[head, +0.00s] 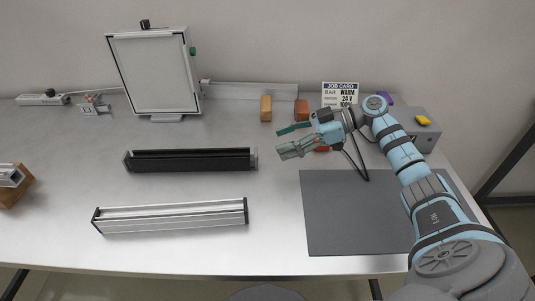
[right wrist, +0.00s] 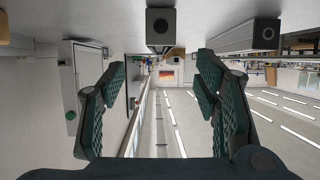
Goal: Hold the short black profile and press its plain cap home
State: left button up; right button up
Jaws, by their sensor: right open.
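The short black profile (head: 195,161) lies on the table left of the mat, with a grey end cap (head: 254,158) at its right end and another cap (head: 127,161) at its left end. Whether either cap is fully seated is too small to tell. In the right wrist view, which is upside down, a grey end face with a dark round mark (right wrist: 160,27) appears to be this profile's right end. My right gripper (head: 279,141) is open and empty, to the right of and above the profile, fingers pointing left. It also shows in the wrist view (right wrist: 160,85). My left gripper is out of view.
A silver profile (head: 170,217) with dark end caps lies in front. A lightbox frame (head: 153,73) stands behind. Wooden blocks (head: 266,108), a job card (head: 340,93) and a grey box (head: 418,128) are at the back. A grey mat (head: 350,220) lies bare at right.

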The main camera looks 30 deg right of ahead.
aim_at(247, 152)
jog(key=b+x, duration=0.1)
jog(key=x, duration=1.2)
jog(key=shift+a+r, duration=0.1)
jog(key=shift+a, duration=0.2)
jog(key=shift+c, duration=0.6)
jog(key=shift+c, duration=0.8)
grip_shut()
